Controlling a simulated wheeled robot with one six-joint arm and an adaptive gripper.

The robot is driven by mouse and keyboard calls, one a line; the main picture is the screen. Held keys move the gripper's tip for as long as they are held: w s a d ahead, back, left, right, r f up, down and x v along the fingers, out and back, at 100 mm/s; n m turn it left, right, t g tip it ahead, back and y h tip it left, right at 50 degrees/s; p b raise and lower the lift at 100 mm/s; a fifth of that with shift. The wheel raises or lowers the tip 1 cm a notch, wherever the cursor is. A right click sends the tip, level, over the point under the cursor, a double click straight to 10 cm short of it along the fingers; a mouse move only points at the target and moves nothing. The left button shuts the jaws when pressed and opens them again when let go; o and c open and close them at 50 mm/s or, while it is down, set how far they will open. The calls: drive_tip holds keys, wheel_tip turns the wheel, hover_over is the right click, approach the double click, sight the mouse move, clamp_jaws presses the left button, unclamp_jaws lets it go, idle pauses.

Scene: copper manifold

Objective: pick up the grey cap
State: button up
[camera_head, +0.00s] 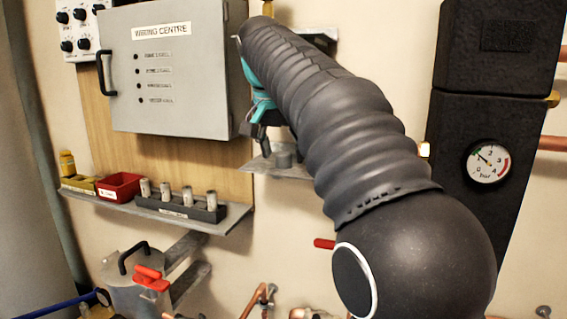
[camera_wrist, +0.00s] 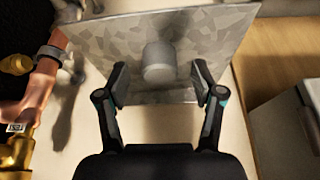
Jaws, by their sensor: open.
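The grey cap (camera_wrist: 159,62) stands on a small grey shelf (camera_wrist: 110,40), seen from above in the wrist view between the fingers. My gripper (camera_wrist: 160,76) is open, with one finger on each side of the cap and a visible gap on both sides. In the head view the cap (camera_head: 284,157) sits on the small shelf (camera_head: 262,165) on the wall, and my gripper (camera_head: 264,140) is just beside and above it, partly hidden by my arm.
A grey control box (camera_head: 170,75) hangs left of my gripper. A lower shelf (camera_head: 225,225) holds a red bin (camera_head: 119,187) and a dark rack (camera_head: 180,207) of several cylinders. A black unit with a gauge (camera_head: 488,163) is at the right. Copper pipework (camera_wrist: 38,95) shows left in the wrist view.

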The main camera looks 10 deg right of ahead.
drive_tip(key=c, duration=0.9)
drive_tip(key=shift+r, duration=0.15)
drive_tip(key=shift+c, duration=0.2)
